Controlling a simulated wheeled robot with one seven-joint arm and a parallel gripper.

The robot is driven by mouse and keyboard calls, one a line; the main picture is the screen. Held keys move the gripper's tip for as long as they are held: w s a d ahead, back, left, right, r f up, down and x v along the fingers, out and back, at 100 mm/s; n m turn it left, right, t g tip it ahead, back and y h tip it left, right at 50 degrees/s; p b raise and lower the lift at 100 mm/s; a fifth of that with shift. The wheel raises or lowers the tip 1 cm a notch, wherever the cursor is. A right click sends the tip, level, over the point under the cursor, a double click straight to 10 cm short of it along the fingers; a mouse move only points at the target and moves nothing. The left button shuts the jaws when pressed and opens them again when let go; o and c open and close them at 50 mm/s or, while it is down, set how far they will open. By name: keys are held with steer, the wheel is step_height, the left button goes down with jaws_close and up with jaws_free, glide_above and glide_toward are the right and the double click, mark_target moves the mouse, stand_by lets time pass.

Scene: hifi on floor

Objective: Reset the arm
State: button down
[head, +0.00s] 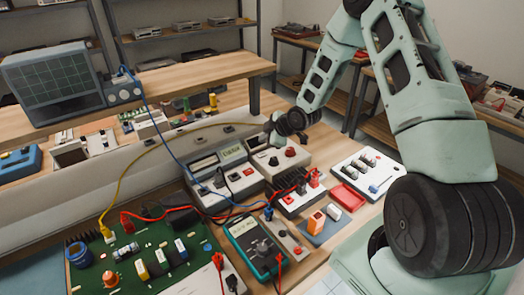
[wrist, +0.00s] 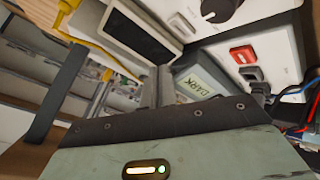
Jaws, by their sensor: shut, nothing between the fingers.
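My arm (head: 345,50) is pale green with dark joints and reaches left from the right side over the bench. My gripper (head: 268,130) is at its far end, just above the grey and white instruments and beside the yellow cable. In the wrist view the gripper (wrist: 157,85) shows as narrow fingers beyond its pale green housing, shut and empty.
The bench is crowded with a green circuit board (head: 150,260), a teal multimeter (head: 255,245), a red tray (head: 348,197) and a white component board (head: 367,170). Yellow and blue cables (head: 170,140) arch near my gripper. A screened instrument (head: 55,85) stands at the back left.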

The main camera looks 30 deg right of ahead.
steer(key=shift+r+p, duration=0.35)
steer(key=shift+r, duration=0.55)
steer(key=s+a+r+m+g, duration=0.15)
steer(key=s+a+r, duration=0.35)
steer(key=a, duration=0.5)
steer(key=s+a+r+g, duration=0.3)
steer(key=s+a+r, duration=0.2)
steer(key=a, duration=0.5)
steer(key=s+a+r+g, duration=0.1)
steer(key=s+a+r, duration=0.1)
steer(key=s, duration=0.7)
steer(key=s+a+r+m+g+h, duration=0.1)
steer(key=s+a, duration=0.3)
steer(key=s, duration=0.6)
steer(key=s+a+r+m+g+b, duration=0.1)
steer(key=s+a+r+g, duration=0.1)
steer(key=s, duration=0.7)
steer(key=shift+s+a+r+h, duration=0.15)
steer(key=shift+a+r+h, duration=0.15)
steer(key=shift+a+r, duration=0.4)
steer(key=shift+d+m+g, duration=0.1)
steer(key=shift+m+g, duration=0.15)
